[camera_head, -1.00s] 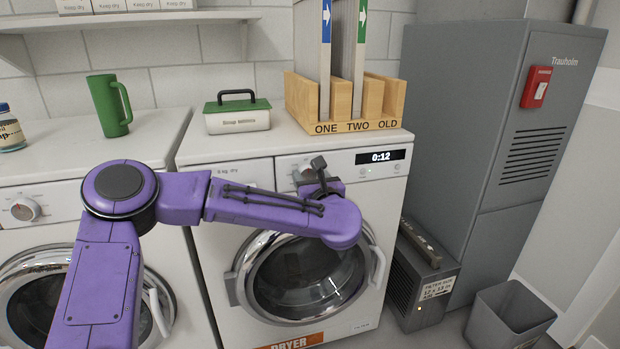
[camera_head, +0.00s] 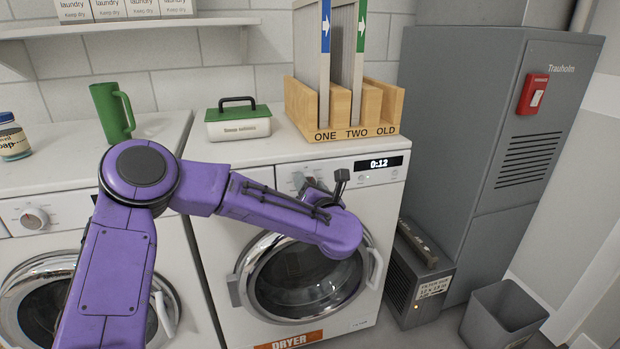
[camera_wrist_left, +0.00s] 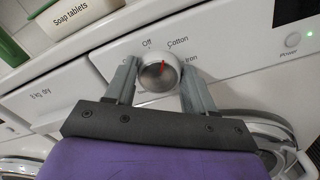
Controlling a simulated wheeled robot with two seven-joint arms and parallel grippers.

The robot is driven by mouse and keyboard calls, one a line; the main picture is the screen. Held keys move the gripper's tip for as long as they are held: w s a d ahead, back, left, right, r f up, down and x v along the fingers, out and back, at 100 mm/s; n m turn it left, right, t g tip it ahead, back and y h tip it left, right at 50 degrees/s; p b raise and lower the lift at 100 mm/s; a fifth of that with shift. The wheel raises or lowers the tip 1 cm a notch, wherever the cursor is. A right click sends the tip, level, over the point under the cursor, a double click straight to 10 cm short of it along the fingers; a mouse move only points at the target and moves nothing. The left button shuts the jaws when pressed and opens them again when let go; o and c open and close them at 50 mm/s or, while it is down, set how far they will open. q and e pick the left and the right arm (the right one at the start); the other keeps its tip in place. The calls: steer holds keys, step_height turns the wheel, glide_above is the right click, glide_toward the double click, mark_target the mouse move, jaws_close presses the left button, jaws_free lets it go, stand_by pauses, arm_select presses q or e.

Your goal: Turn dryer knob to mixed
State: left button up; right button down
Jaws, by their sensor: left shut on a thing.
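The dryer (camera_head: 212,270) has a white front, a round glass door and an orange DRYER label. Other words around the knob are partly hidden, and I cannot read Mixed. My left gripper (camera_wrist_left: 158,82) has one finger on each side of the knob and is shut on it. In the head view my purple arm and wrist hide most of the knob and the fingers. My right gripper is not in view.
A green-lidded soap tablets box (camera_head: 238,128) and a wooden filter rack (camera_head: 300,105) stand on top of the dryer. A second machine (camera_head: 60,195) is at the left, with a green mug (camera_head: 112,112) on it. A grey cabinet (camera_head: 490,150) and bin (camera_head: 503,312) are at the right.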

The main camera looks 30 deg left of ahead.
arm_select(q)
steer(key=m+p, duration=0.3)
steer(key=m, duration=0.1)
steer(key=shift+d+r+m+p, duration=0.1)
steer(key=shift+r+m+p, duration=0.05)
steer(key=shift+m+p, duration=0.2)
steer(key=shift+f+m+p, duration=0.2)
steer(key=shift+m+p, duration=1.6)
steer(key=shift+m, duration=0.8)
steer(key=shift+f+m+p, duration=0.2)
steer(key=shift+m+p, duration=1.65)
steer(key=shift+m, duration=0.8)
steer(key=shift+f+m+p, duration=0.2)
steer(key=shift+m+p, duration=1.6)
steer(key=shift+m, duration=0.8)
steer(key=o, duration=1)
